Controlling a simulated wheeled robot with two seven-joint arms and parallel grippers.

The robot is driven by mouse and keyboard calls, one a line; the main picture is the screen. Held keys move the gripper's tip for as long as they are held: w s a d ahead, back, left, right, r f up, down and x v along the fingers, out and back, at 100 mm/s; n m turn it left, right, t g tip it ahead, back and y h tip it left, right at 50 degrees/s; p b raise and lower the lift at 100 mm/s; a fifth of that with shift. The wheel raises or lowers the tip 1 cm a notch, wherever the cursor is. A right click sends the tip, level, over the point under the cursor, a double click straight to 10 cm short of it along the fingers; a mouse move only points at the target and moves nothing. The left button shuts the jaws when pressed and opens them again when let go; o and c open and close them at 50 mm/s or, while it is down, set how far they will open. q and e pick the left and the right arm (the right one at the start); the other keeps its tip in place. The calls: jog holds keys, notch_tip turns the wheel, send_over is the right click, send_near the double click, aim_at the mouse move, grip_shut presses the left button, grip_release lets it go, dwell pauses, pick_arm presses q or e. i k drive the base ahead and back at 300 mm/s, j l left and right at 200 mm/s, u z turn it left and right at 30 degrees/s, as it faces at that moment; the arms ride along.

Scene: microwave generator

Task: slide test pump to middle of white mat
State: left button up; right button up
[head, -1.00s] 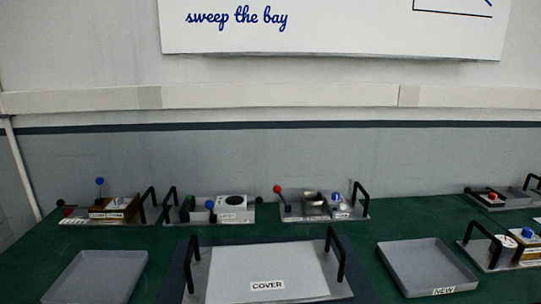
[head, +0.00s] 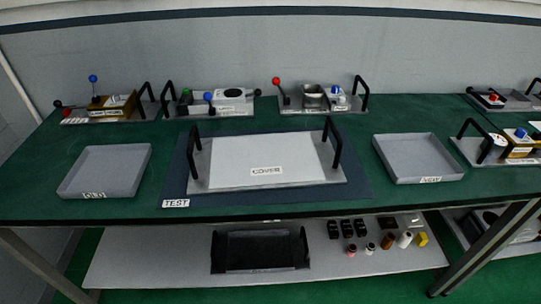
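No thing in view is clearly marked as the test pump, and no white mat is clear. A dark blue mat (head: 361,187) with a TEST label (head: 176,203) lies at the table's middle. On it sits a pale grey panel marked COVER (head: 225,165), with a black handle at each side. Three small devices on grey plates stand along the back: a brown one (head: 112,104), one with a white block (head: 232,98) and one with a red-knobbed lever (head: 313,98). Their labels are too small to read. Neither of my grippers is in view.
A grey tray marked OLD (head: 105,168) lies left of the mat, and one marked NEW (head: 418,156) lies right. More devices (head: 515,145) stand at the far right. A shelf below holds a black tray (head: 260,250) and several small parts. Green tabletop shows between things.

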aim_at(505, 150)
jog(key=z, duration=1.6)
jog(key=i+l+u, duration=0.6)
jog(key=l, duration=0.1)
